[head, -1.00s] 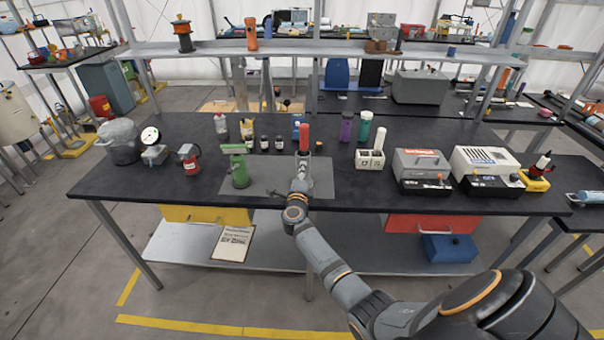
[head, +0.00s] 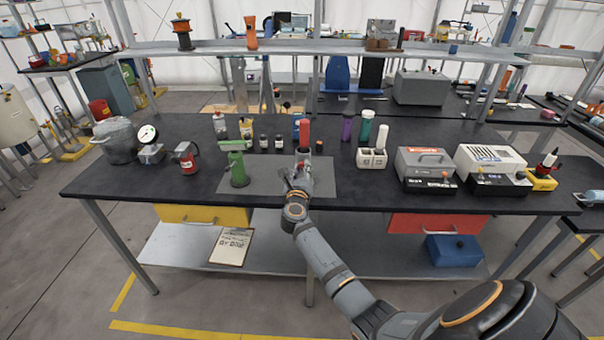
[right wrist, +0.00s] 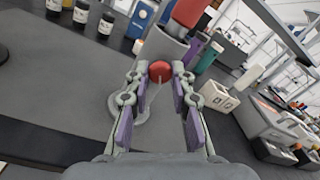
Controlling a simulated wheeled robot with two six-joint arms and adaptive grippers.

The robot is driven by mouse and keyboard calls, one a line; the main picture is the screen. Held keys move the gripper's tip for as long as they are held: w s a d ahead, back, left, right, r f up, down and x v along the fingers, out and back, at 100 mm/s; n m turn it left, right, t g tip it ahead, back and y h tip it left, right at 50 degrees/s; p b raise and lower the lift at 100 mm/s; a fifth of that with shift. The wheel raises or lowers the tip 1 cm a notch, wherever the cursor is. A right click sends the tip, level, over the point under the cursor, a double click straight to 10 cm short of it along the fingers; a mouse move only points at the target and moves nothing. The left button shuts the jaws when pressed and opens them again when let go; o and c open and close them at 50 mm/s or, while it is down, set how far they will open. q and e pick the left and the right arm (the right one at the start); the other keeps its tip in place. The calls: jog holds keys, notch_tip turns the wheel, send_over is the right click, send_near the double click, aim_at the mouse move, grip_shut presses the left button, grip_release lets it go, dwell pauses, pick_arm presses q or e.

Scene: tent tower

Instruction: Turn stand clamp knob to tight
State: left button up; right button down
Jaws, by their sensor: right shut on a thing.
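The stand holds a red cylinder (head: 304,132) upright in a grey clamp sleeve, at the mid-front of the dark bench. In the right wrist view the lower part of the red cylinder (right wrist: 190,12) sits in the grey sleeve (right wrist: 163,45). A round red clamp knob (right wrist: 160,71) faces the wrist camera. My right gripper (right wrist: 160,76) has its two fingertips on either side of the knob and is shut on it. In the head view my right gripper (head: 299,174) hides the knob and most of the stand. My left gripper is not in view.
A grey mat (head: 325,186) lies under the stand. A green tool (head: 237,168) stands to its left, with small dark-capped bottles (head: 264,142) behind. A white block rack (head: 371,158) and a grey box device (head: 424,163) stand to the right. The bench front right of the mat is clear.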

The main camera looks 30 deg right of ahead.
jog(key=m+b, duration=0.3)
jog(key=m, duration=0.2)
jog(key=shift+f, duration=0.15)
jog(key=shift+m, duration=0.4)
jog(key=c, duration=1.1)
grip_release()
jog(key=shift+c, duration=0.2)
jog(key=shift+a, duration=0.15)
jog(key=v, duration=1.1)
jog(key=shift+s+a, duration=0.2)
jog(key=shift+s, duration=0.2)
